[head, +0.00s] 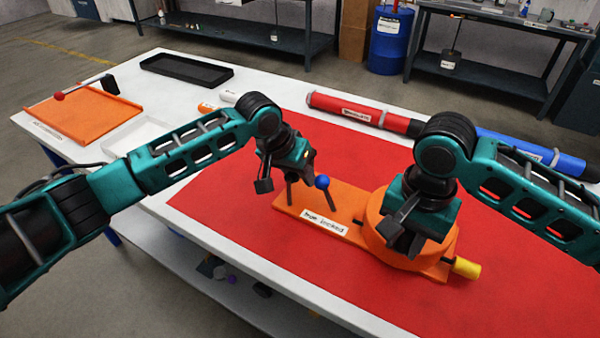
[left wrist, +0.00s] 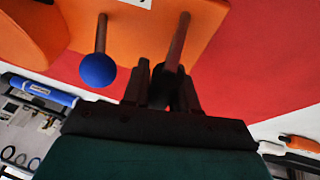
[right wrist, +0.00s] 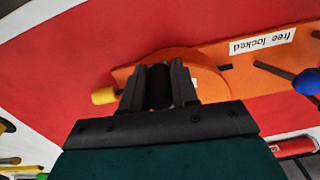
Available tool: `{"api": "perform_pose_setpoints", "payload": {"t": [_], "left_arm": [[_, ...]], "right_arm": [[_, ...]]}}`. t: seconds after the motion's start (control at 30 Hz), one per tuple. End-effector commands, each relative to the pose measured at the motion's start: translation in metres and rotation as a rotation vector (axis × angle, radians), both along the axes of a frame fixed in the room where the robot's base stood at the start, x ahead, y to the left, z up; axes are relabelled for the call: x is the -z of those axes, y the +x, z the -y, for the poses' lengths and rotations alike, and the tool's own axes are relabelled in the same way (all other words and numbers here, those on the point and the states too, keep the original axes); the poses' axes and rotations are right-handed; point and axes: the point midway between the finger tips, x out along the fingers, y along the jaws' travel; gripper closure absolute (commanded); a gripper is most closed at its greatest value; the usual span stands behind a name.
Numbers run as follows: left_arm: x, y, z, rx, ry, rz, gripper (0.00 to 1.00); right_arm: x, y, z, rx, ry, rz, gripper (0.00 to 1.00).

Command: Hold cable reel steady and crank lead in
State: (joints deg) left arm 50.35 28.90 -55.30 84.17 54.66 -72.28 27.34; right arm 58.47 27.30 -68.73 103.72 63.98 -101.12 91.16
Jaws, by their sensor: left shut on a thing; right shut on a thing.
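The orange cable reel (head: 375,210) stands on an orange base plate (head: 310,222) with a "free locked" label. A lever with a blue ball (head: 322,182) leans up from the plate. My left gripper (head: 280,178) is shut on a dark upright post at the plate's far-left end; the post shows between the fingers in the left wrist view (left wrist: 177,48). My right gripper (head: 405,232) is over the reel, shut on a dark round handle (right wrist: 159,88) seen between its fingers in the right wrist view. A yellow cylinder (head: 466,268) sticks out at the plate's right end.
A red tube (head: 340,108) and a blue tube (head: 560,163) lie along the far side of the red mat (head: 230,200). A black tray (head: 187,72) and an orange tray (head: 85,112) with a red-balled lever sit at the left. The mat's front is clear.

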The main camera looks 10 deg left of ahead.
Motion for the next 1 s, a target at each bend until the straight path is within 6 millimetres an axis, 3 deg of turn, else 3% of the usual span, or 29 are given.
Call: {"api": "perform_pose_setpoints", "payload": {"t": [1.0], "left_arm": [[-0.001,0.001,0.0,0.0,-0.002,0.003,1.0]], "right_arm": [[0.003,0.006,-0.014,0.206,-0.005,-0.003,1.0]]}}
